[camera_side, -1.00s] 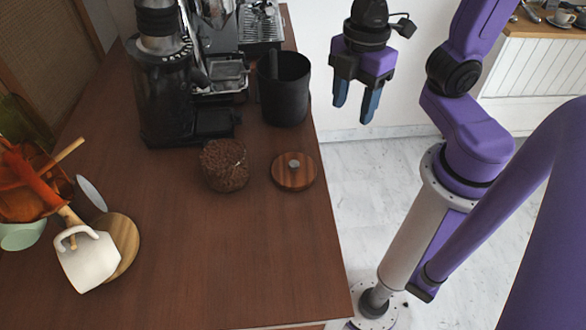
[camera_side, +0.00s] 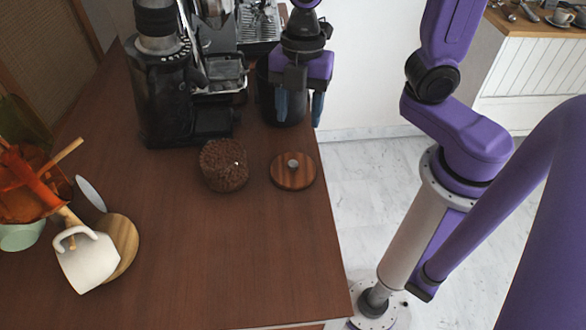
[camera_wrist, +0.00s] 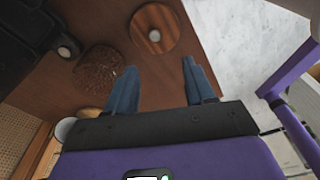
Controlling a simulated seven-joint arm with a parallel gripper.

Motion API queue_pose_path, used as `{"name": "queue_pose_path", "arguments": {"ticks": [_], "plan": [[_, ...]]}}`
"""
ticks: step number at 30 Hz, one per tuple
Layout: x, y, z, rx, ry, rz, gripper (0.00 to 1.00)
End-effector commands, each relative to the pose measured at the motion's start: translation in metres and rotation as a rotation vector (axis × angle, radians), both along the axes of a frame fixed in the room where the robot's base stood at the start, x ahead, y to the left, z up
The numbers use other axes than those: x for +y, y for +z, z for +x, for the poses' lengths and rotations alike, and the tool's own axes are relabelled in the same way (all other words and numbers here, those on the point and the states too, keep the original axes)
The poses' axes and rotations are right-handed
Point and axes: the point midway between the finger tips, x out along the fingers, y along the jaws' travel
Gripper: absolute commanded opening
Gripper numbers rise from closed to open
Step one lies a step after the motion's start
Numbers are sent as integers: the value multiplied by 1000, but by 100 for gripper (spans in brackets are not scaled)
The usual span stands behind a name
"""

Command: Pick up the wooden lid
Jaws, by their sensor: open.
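The wooden lid (camera_side: 293,177) is a round, striped brown disc with a small metal knob, lying flat on the table near its right edge. It also shows in the wrist view (camera_wrist: 167,40), beyond my fingertips. My gripper (camera_side: 300,108) is open and empty, with its two blue fingers apart. In the side view it hangs in front of the black bin, above and behind the lid. In the wrist view my gripper (camera_wrist: 160,72) has its fingers pointing toward the lid, without touching it.
A brown, grainy cylinder (camera_side: 224,166) stands just left of the lid. The black bin (camera_side: 266,92) and the coffee grinder (camera_side: 163,85) stand behind. A white mug (camera_side: 88,262) lies tilted at the left. The table (camera_side: 240,255) in front of the lid is clear.

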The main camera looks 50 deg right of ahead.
Motion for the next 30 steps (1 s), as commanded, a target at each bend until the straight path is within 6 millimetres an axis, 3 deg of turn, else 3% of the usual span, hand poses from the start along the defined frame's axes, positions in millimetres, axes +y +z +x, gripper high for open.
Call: {"name": "queue_pose_path", "arguments": {"ticks": [9,20,30], "plan": [[5,-54,-3,5,1,-4,54],[7,-74,-2,1,-1,-1,54],[10,-110,4,3,-2,-1,54]]}}
